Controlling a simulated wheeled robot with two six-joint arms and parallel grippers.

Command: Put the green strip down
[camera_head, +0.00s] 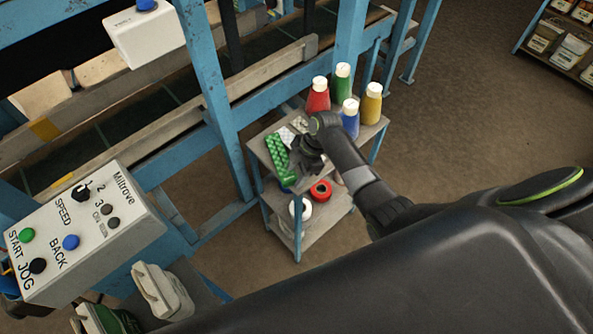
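The green strip (277,153), with a bumpy surface, shows at the left edge of the small cart's top shelf (334,151). It is next to a white strip (287,136). My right gripper (297,167) is over the shelf, just right of the green strip's near end. Its dark fingers are small and partly hidden by the wrist, so I cannot tell whether they are open, shut or touching the strip. I cannot tell if the strip rests flat or is slightly raised. My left gripper is not in view.
Red (321,191) and white (300,208) rolls sit on the lower shelf. A blue frame post (214,95) and control box (85,235) stand left.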

